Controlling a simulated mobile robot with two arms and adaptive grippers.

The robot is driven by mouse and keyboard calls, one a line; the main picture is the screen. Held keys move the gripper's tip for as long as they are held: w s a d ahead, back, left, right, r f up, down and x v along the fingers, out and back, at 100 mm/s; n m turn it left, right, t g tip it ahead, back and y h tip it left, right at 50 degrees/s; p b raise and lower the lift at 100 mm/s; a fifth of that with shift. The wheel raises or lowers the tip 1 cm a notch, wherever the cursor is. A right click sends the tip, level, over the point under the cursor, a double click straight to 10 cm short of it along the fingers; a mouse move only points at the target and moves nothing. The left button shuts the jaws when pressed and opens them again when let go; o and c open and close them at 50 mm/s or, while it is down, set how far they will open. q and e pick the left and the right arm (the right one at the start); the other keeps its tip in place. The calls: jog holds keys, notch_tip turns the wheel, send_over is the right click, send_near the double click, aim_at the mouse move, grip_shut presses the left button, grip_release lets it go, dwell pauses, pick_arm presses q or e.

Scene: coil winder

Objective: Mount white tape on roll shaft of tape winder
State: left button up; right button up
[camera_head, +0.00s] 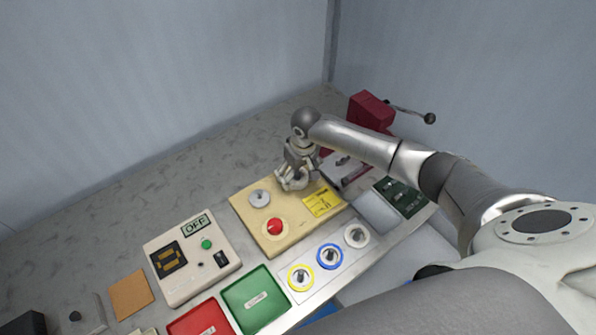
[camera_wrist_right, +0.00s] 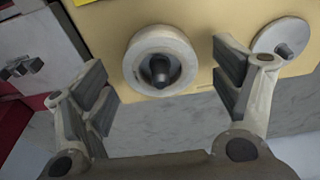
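The tape winder is a beige board (camera_head: 247,213) with a grey disc (camera_head: 259,198), a red button (camera_head: 275,226) and a yellow label (camera_head: 322,201). In the right wrist view a white tape roll (camera_wrist_right: 135,62) sits around a dark roll shaft (camera_wrist_right: 160,70) on the board. In the head view the white roll (camera_head: 297,185) shows partly under my right gripper (camera_head: 288,178). The right fingers (camera_wrist_right: 165,78) stand open on both sides of the roll, with gaps visible. Whether the roll is fully seated is unclear. My left gripper is not in view.
A yellow-ringed roll (camera_head: 301,277), a blue-ringed roll (camera_head: 329,256) and a pale ring (camera_head: 357,236) line the front strip. Green (camera_head: 255,300) and red (camera_head: 200,322) trays and a control box (camera_head: 192,257) lie left. A red device (camera_head: 368,111) with a ball-ended lever stands behind.

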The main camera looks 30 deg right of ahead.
notch_tip(320, 180, up, 12)
jog(key=s, duration=0.1)
jog(key=shift+s, duration=0.4)
jog(key=shift+f, duration=0.15)
dwell(0.6)
